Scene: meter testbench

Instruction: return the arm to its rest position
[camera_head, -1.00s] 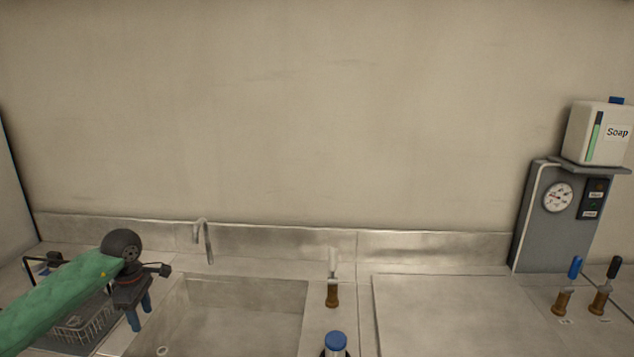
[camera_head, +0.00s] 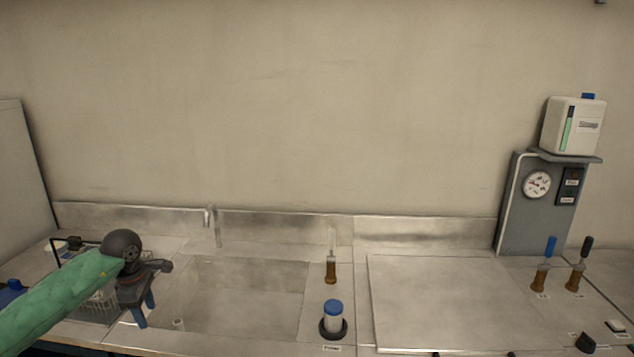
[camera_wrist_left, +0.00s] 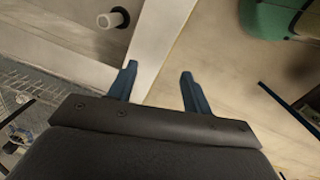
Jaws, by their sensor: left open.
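My left arm comes in from the left in a green sleeve. My left gripper (camera_head: 144,303) hangs over the counter between the wire basket and the sink, its blue fingers pointing down. In the left wrist view the left gripper (camera_wrist_left: 158,85) has its two blue fingers apart with nothing between them. The counter and the sink's edge lie below the fingers. My right gripper is not in view.
A wire basket (camera_head: 101,305) stands left of the sink (camera_head: 240,290). A faucet (camera_head: 212,228) is behind it. A blue-capped jar (camera_head: 333,318) and a brown-handled tool (camera_head: 331,268) stand right of the sink. A soap box (camera_head: 572,127) sits on the gauge panel (camera_head: 520,225).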

